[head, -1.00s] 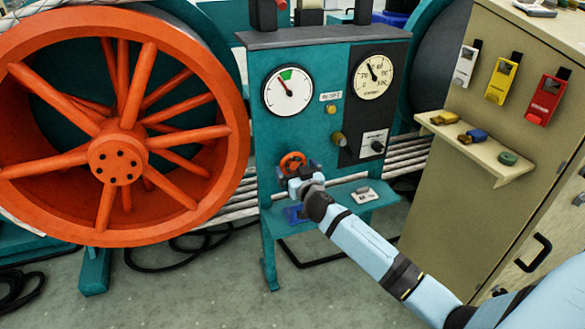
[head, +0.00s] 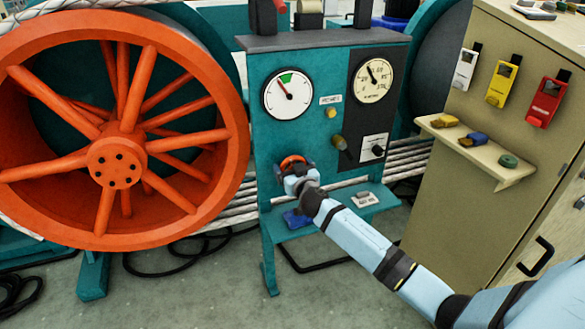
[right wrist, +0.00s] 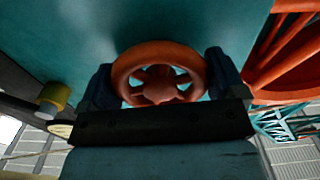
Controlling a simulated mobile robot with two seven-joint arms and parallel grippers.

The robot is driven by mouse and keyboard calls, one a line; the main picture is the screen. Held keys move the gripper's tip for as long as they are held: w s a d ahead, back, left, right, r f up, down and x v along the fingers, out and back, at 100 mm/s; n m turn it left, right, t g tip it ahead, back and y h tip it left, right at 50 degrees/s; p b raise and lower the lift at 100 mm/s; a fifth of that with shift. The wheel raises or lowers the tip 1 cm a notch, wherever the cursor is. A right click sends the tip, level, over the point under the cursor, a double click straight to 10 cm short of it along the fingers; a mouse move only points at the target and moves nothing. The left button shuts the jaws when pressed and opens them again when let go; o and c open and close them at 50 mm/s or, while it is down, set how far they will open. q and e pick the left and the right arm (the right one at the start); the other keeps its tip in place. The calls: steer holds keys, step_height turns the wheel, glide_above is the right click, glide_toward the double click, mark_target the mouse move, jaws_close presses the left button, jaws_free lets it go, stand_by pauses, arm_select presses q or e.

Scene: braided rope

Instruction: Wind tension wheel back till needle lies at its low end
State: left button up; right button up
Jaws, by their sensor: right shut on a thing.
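The small orange tension wheel (head: 292,160) is on the front of the teal panel (head: 310,70); its lower part is hidden behind my gripper in the head view. In the right wrist view the wheel (right wrist: 160,55) shows its rim and spokes between two dark blue fingers. My right gripper (head: 295,172) is shut on the wheel, one finger at each side of the rim. Above it, a white dial (head: 288,105) has a green patch at its top, and its needle points up and left. My left gripper is not in view.
A cream dial (head: 372,80) is at the panel's upper right. A yellow button (head: 331,113) and a dark knob (head: 340,142) sit close right of the wheel. A big orange spoked wheel (head: 116,165) stands left. A beige cabinet (head: 450,190) with a shelf (head: 480,150) stands right.

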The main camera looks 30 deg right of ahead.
steer(key=shift+n, duration=0.3)
